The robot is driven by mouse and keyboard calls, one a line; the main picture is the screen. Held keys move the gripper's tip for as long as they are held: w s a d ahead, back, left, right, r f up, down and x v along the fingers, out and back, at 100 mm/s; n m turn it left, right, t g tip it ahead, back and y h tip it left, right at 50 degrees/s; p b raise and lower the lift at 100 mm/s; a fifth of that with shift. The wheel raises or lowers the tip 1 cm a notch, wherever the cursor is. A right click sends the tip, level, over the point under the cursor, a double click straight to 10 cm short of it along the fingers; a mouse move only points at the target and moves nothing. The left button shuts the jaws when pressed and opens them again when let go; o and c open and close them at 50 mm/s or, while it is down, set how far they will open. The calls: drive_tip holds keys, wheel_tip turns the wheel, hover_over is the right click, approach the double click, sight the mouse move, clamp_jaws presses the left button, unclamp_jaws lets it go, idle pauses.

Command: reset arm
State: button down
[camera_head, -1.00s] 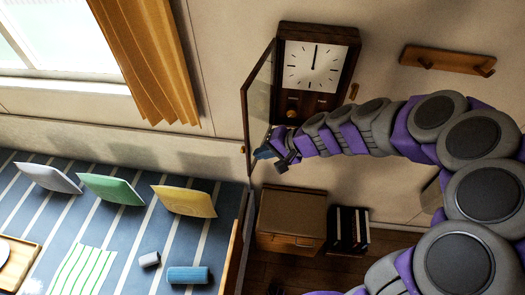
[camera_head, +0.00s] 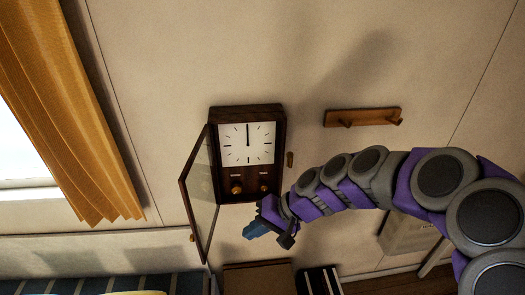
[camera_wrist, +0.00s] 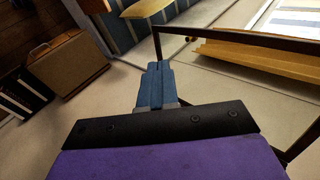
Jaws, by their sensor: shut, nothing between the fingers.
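My gripper (camera_head: 254,231) is at the end of my purple and grey arm, below the wall clock and to the right of the lower part of its open door. Its blue fingers (camera_wrist: 155,86) are together and empty in the wrist view. The wooden clock (camera_head: 247,150) hangs on the wall with a white dial and two brass knobs below it. Its glass door (camera_head: 200,190) stands swung open to the left. The door's dark frame (camera_wrist: 240,36) crosses the wrist view, above and right of the fingers. I cannot tell whether the gripper touches the door.
A peg rail (camera_head: 362,117) is on the wall to the right of the clock. An orange curtain (camera_head: 70,120) hangs by the window at left. A striped bed (camera_head: 170,283) lies at lower left.

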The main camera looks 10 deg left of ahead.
drive_tip(key=s+d+f+m+g+h+b, duration=0.1)
drive_tip(key=s+d+h, duration=0.7)
drive_tip(key=s+d, duration=1.4)
drive_tip(key=shift+s+h+b, duration=0.4)
drive_tip(key=shift+s+b, duration=0.3)
drive_tip(key=shift+s, duration=0.3)
drive_tip(key=shift+d, duration=0.5)
drive_tip(key=shift+a, duration=0.3)
drive_tip(key=shift+d, duration=0.15)
